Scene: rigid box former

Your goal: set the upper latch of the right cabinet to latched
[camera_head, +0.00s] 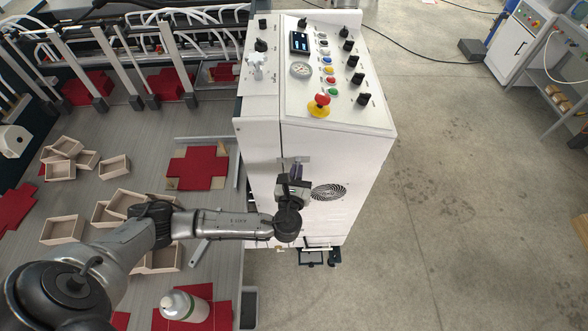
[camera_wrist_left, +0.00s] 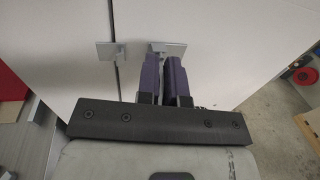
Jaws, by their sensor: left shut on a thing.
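The right cabinet (camera_head: 335,160) is a white machine housing with a sloped control panel on top. Its upper latch shows in the left wrist view as a small grey metal piece (camera_wrist_left: 170,47) on the white panel, right of a vertical seam. A matching grey bracket (camera_wrist_left: 107,50) sits at the seam, with a gap between the two. My left gripper (camera_wrist_left: 164,62) has its two purple fingers close together, shut on the latch; the fingers hide the gripped part. In the head view my left gripper (camera_head: 295,172) is at the cabinet's front face. My right gripper is not in view.
A round vent (camera_head: 329,192) is right of my left gripper. The floor to the right is mostly clear.

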